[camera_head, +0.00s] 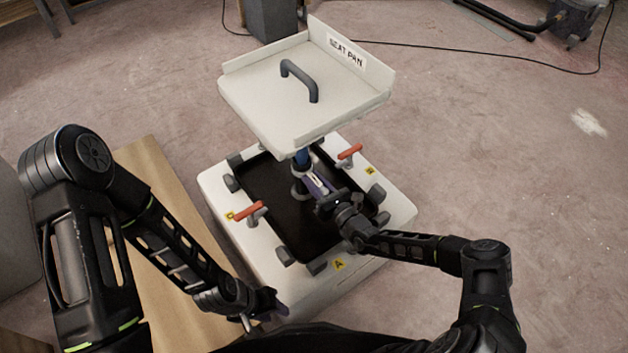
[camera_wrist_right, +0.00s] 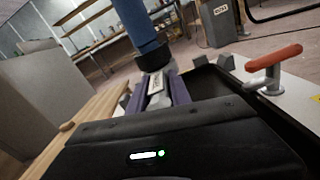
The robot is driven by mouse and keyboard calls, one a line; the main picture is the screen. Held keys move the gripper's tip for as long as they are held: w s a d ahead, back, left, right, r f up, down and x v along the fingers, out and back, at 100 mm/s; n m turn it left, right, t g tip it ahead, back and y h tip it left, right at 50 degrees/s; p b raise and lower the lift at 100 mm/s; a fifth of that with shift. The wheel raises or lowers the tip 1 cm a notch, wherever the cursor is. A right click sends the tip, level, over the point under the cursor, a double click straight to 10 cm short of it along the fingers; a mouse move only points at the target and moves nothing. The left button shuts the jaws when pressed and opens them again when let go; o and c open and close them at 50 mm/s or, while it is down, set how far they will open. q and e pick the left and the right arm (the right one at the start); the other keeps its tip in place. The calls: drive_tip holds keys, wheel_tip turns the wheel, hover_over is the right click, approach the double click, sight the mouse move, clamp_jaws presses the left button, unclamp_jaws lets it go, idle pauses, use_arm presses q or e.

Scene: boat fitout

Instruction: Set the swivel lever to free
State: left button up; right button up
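A white seat pan (camera_head: 300,85) with a dark handle stands on a blue post (camera_head: 301,158), which also shows in the right wrist view (camera_wrist_right: 138,25). My right gripper (camera_head: 317,186) is low beside the post, its purple fingers pointing at the post's foot. In the right wrist view the fingers (camera_wrist_right: 158,90) stand apart with a pale labelled piece (camera_wrist_right: 156,84) between them. I cannot tell whether they touch it or whether it is the swivel lever. My left gripper (camera_head: 268,304) is low by the base's near left edge; its fingers are too small to judge.
The white base (camera_head: 222,190) has a dark recess with grey blocks around it. Red-handled clamps stand on its left (camera_head: 249,211) and far right (camera_head: 350,152). A wooden board (camera_head: 160,175) lies at left under my left arm. The floor to the right is clear.

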drive_tip(key=o, duration=0.3)
drive_tip(key=p+v, duration=0.1)
drive_tip(key=v, duration=0.7)
drive_tip(key=shift+p, duration=0.35)
